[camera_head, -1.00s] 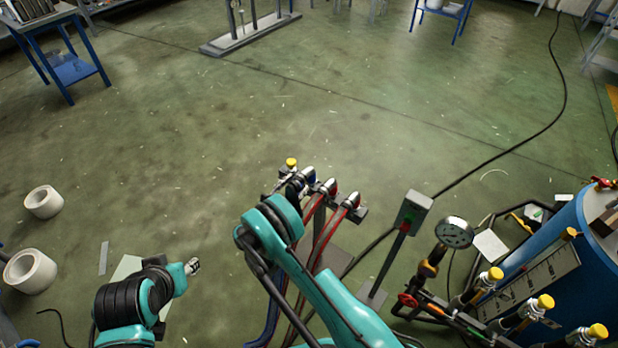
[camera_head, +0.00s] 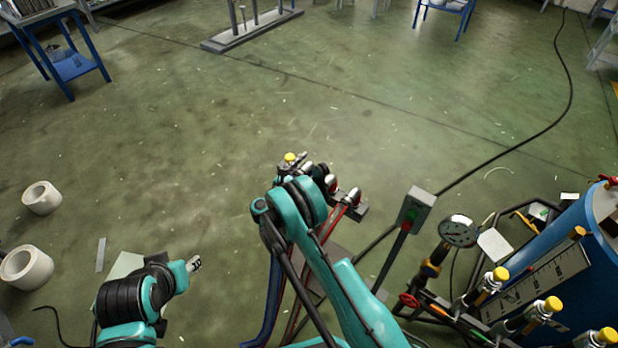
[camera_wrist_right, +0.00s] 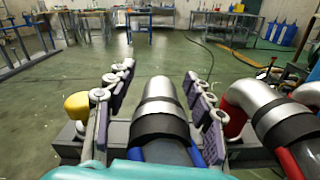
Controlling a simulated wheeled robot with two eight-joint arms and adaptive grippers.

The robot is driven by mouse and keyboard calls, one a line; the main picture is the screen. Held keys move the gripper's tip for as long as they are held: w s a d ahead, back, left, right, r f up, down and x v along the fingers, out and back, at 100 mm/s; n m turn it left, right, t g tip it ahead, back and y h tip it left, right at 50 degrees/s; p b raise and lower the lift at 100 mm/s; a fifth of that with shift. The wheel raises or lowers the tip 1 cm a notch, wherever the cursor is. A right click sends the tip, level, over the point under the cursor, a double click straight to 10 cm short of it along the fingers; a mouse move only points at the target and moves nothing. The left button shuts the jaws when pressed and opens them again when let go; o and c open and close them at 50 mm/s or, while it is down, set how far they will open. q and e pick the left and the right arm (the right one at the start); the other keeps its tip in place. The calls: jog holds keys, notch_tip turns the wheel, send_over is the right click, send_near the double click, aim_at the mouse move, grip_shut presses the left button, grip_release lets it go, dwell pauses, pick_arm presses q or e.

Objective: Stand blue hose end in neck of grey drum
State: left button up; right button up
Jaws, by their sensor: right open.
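The blue hose (camera_head: 272,300) runs up from the floor, its upper part hidden behind my right arm in the head view. In the right wrist view, a silver hose end (camera_wrist_right: 158,95) with a black band stands between the two fingers of my right gripper (camera_wrist_right: 158,74), with blue showing just below it. The fingers are spread apart on both sides of it, with gaps visible. In the head view the right gripper (camera_head: 305,164) is at the hose rack (camera_head: 358,212), partly hidden by its own arm. My left gripper (camera_head: 194,264) is low at left, small. I cannot make out a grey drum.
Red hoses with silver ends (camera_head: 353,196) stand just right of the right gripper. A yellow cap (camera_wrist_right: 77,105) is at its left. A grey switch post (camera_head: 415,208), a gauge (camera_head: 457,231) and a blue tank (camera_head: 603,225) stand farther right. Floor beyond the rack is clear.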

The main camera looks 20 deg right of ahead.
grip_shut()
